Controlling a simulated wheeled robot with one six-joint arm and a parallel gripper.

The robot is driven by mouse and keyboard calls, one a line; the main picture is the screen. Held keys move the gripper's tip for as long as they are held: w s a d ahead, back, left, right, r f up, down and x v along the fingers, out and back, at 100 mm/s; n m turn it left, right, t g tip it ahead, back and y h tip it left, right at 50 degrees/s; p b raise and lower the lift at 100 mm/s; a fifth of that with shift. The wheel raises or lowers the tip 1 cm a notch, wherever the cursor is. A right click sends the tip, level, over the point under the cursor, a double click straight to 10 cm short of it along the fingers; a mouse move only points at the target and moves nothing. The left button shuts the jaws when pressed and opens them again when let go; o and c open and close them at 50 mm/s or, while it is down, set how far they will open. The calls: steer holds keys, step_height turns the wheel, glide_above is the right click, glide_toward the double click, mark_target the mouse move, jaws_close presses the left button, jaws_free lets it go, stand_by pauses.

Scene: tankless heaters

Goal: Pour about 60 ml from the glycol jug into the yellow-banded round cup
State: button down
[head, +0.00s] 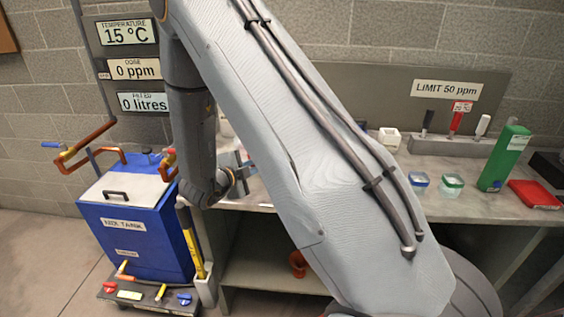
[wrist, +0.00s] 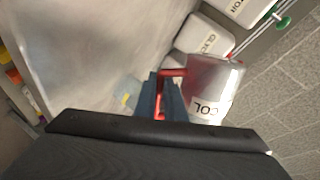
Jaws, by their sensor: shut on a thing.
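The glycol jug (wrist: 213,84) shows in the wrist view as a silvery-grey body with a red handle and a white label, partly readable as "COL". My gripper (wrist: 161,98) is shut on the red handle. A pale, clear cup (wrist: 126,96) with a yellow patch is just left of my fingers; its lower part is hidden and I cannot tell its full shape. In the head view my gripper (head: 240,174) shows only in part at the bench edge. My arm hides the jug and the yellow-banded cup there.
Right of my arm in the head view are a blue-banded cup (head: 419,181), a green-banded cup (head: 451,186), a green bottle (head: 504,158) and a red tray (head: 535,194). A blue tank (head: 140,235) stands at left.

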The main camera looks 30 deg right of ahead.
steer(key=shift+s+d+r+m, duration=0.2)
steer(key=shift+s+r+m, duration=0.05)
steer(key=shift+r+m, duration=0.15)
stand_by(1.3)
steer(key=shift+w+a, duration=0.15)
steer(key=shift+w, duration=0.15)
steer(key=shift+w+t, duration=0.1)
steer(key=shift+t, duration=0.2)
steer(key=shift+w+a, duration=0.2)
steer(key=shift+w+a+r, duration=0.1)
steer(key=shift+f+n, duration=0.4)
steer(key=shift+f, duration=0.1)
steer(key=shift+s+d+f+n+g+h+p, duration=0.2)
steer(key=shift+s+n+g+h+p, duration=0.1)
steer(key=shift+n+g+p, duration=0.15)
steer(key=shift+n, duration=0.55)
steer(key=r+p, duration=0.2)
steer(key=r, duration=0.2)
steer(key=shift+s+d+p, duration=0.35)
steer(key=shift+p, duration=0.05)
steer(key=shift+s+d+r+n+g+h+p, duration=0.35)
steer(key=shift+s+n+h+p, duration=0.1)
steer(key=shift+n+h, duration=0.15)
